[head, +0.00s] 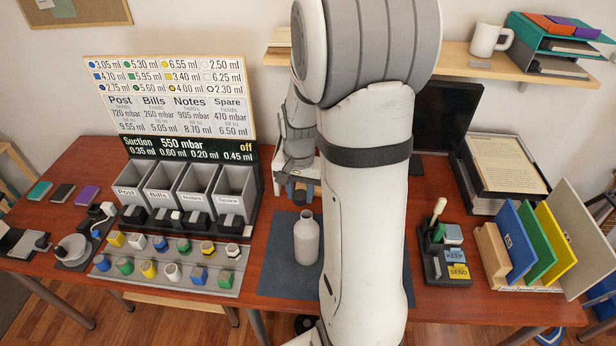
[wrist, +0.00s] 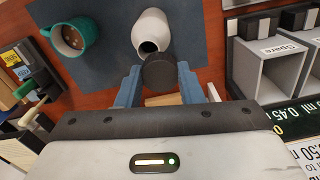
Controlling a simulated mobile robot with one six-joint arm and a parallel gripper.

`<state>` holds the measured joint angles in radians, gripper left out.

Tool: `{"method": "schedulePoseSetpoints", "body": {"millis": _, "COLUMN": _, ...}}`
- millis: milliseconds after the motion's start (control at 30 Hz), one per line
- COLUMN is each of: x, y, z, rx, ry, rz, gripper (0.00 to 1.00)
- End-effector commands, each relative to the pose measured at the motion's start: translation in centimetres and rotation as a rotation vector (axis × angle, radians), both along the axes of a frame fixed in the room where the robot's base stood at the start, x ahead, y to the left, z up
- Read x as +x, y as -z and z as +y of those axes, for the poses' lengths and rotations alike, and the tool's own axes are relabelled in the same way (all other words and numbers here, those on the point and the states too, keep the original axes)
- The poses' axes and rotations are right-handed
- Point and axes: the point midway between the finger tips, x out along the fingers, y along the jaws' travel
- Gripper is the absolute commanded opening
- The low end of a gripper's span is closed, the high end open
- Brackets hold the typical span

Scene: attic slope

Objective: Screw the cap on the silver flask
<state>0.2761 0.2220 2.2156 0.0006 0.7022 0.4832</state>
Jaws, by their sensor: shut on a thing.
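The silver flask (head: 306,242) stands upright on the dark blue mat (head: 277,262), left of my arm in the head view. In the wrist view the flask (wrist: 151,28) shows its open, uncapped mouth. My gripper (wrist: 158,82) is shut on a dark round cap (wrist: 160,71), held between its two blue fingers. The cap is close to the flask's mouth in the wrist view and partly overlaps its edge. I cannot tell whether they touch. In the head view my gripper (head: 300,192) is behind and above the flask, small and partly covered by my arm.
A teal mug (wrist: 72,38) with brown contents stands on the mat near the flask; my arm hides it in the head view. Grey bins (head: 236,186) and a rack of coloured knobs (head: 170,272) stand left. A stamp holder (head: 443,258) and upright folders (head: 527,240) stand right.

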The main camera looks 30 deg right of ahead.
Motion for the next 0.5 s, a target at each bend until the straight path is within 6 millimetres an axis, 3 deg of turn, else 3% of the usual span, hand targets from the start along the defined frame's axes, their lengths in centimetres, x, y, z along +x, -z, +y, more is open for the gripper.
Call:
{"method": "schedulePoseSetpoints", "body": {"millis": 33, "x": -0.61, "y": -1.21, "z": -0.51, "rx": 0.000, "ry": 0.038, "rz": -0.001, "gripper": 0.13}}
{"method": "schedulePoseSetpoints", "body": {"millis": 133, "x": -1.25, "y": -1.96, "z": -0.94, "rx": 0.000, "ry": 0.084, "rz": 0.000, "gripper": 0.13}}
{"method": "schedulePoseSetpoints", "body": {"millis": 500, "x": -1.41, "y": -1.95, "z": -1.03, "rx": 0.000, "ry": 0.096, "rz": 0.001, "gripper": 0.13}}
